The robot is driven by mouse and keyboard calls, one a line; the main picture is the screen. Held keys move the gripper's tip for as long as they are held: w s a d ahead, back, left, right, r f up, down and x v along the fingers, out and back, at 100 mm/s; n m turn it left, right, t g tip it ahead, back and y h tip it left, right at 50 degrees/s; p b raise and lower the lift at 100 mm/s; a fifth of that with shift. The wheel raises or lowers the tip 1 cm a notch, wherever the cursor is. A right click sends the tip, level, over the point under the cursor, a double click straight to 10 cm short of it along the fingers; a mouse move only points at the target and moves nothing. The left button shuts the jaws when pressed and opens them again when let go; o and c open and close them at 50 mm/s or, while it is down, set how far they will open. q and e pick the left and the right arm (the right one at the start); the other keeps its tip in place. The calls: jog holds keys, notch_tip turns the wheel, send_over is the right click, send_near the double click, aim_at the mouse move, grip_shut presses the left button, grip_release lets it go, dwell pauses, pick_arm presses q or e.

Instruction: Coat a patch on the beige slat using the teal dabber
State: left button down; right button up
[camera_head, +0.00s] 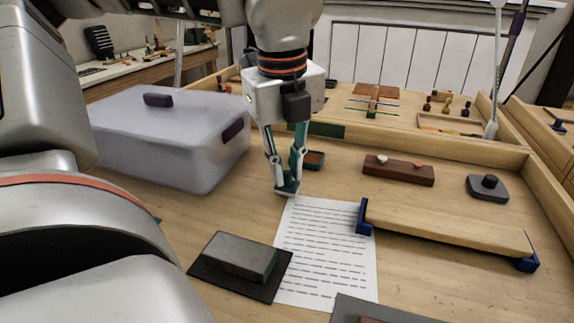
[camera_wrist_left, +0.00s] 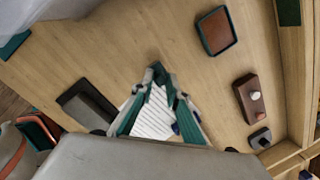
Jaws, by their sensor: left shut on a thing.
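My left gripper (camera_head: 287,186) points down over the table at the top end of the printed sheet. It is shut on the teal dabber, whose teal parts show between and at the fingertips, though the fingers hide much of its shape. In the left wrist view the fingertips (camera_wrist_left: 157,72) come close together. The beige slat (camera_head: 450,225) lies to the right of the gripper, apart from it, held between two blue end supports (camera_head: 365,218). A small teal-rimmed tray with a brown pad (camera_head: 315,160) stands just behind the gripper; it also shows in the left wrist view (camera_wrist_left: 216,31). My right gripper is out of view.
A printed sheet (camera_head: 325,255) lies left of the slat. A grey block on a dark mat (camera_head: 240,258) is in front. A lidded translucent box (camera_head: 165,130) stands at left. A brown block with knobs (camera_head: 398,170) and a grey knobbed block (camera_head: 487,188) sit behind the slat.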

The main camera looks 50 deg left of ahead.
aim_at(287, 173)
pick_arm(q)
jog(key=shift+r+p, duration=0.4)
jog(key=shift+r, duration=2)
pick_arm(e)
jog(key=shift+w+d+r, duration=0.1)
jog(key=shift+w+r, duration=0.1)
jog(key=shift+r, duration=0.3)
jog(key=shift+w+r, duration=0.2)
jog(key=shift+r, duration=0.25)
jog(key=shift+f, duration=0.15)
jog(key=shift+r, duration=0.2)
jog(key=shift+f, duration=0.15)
